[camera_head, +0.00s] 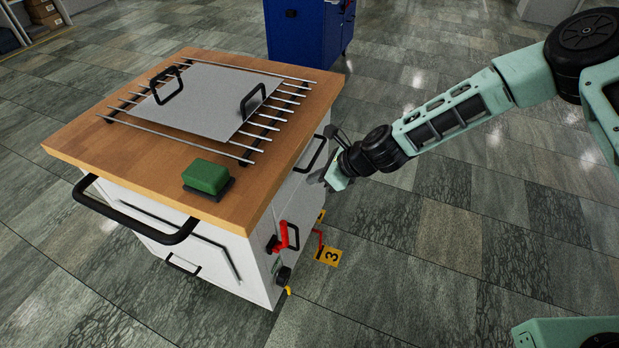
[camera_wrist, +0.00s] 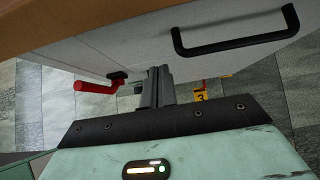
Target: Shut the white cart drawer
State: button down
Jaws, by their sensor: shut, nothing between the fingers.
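The white cart (camera_head: 205,255) has a wooden top. On its right side in the head view, a drawer front with a black bar handle (camera_head: 312,154) sits just below the top's edge. In the wrist view, the white front (camera_wrist: 150,45) spans the upper picture, with its black handle (camera_wrist: 237,45) at upper right. I cannot tell whether a gap remains behind the front. My gripper (camera_head: 318,179) is shut and empty, low beside this front, below the handle. In the wrist view its fingers (camera_wrist: 156,78) point at the white face, left of the handle; contact is unclear.
A red lever (camera_head: 284,236) sticks out from the cart's same side, left of my fingers in the wrist view (camera_wrist: 95,87). A yellow tag (camera_head: 328,256) is low beside it. A rack with a grey plate (camera_head: 205,95) and a green block (camera_head: 206,177) rest on top. Floor at right is clear.

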jog(key=v, duration=0.9)
jog(key=s+d+r+n+g+h+p, duration=0.1)
jog(key=s+d+r+n+h, duration=0.3)
jog(key=s+r+n, duration=0.7)
jog(key=s+d+r+n+g+h+p, duration=0.2)
jog(key=s+d+r+n+h+p, duration=0.2)
jog(key=s+r+n, duration=0.8)
jog(key=s+d+n, duration=0.1)
jog(key=s+n, duration=0.3)
jog(key=n, duration=0.2)
jog(key=shift+s+n, duration=0.3)
jog(key=shift+s, duration=0.1)
jog(key=shift+r, duration=0.1)
